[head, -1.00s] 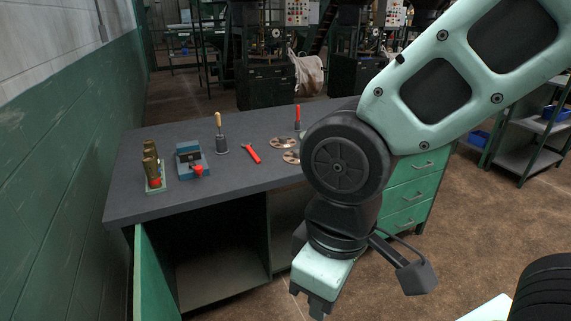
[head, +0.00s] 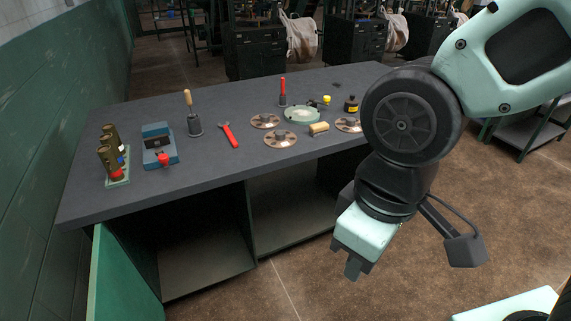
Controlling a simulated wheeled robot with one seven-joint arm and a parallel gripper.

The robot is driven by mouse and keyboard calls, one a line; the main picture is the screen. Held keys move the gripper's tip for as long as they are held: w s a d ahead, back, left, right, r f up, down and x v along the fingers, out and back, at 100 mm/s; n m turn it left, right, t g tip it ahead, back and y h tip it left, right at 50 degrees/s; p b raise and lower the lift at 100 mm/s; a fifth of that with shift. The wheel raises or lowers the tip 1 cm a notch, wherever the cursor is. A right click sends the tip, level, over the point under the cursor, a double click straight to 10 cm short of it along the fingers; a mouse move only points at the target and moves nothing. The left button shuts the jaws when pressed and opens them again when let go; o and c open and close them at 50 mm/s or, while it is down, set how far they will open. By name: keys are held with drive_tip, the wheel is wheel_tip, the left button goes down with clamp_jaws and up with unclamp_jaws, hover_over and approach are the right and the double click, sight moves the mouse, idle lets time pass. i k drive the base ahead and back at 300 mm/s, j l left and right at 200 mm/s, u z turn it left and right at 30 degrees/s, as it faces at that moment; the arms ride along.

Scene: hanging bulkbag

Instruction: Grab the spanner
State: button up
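The spanner (head: 229,135) has a red handle and a darker head. It lies flat on the dark grey bench top (head: 215,172), left of the round metal discs. My gripper (head: 353,268) hangs in front of the bench, below the height of its top, to the right of and nearer than the spanner. It points down and is well apart from the spanner. I see it from the side, so the gap between its fingers does not show clearly.
A file in a holder (head: 194,118), a blue vise-like block (head: 159,146) and a rack of brown cylinders (head: 117,165) stand left of the spanner. Discs (head: 281,138), a pale ring dish (head: 302,114) and a wooden piece (head: 318,128) lie right. A green cabinet door (head: 115,275) stands open.

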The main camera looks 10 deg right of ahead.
sight(234, 145)
drive_tip(key=u, duration=0.5)
drive_tip(key=i+l+u, duration=0.2)
drive_tip(key=l+u, duration=0.15)
drive_tip(key=i+l+u, duration=0.15)
drive_tip(key=l+u, duration=0.15)
drive_tip(key=i+l+u, duration=0.1)
drive_tip(key=l+u, duration=0.25)
drive_tip(key=l, duration=0.15)
drive_tip(key=i+l, duration=0.1)
drive_tip(key=l, duration=0.55)
drive_tip(key=i+l+u, duration=0.15)
drive_tip(key=l, duration=1.1)
drive_tip(key=i+u, duration=0.05)
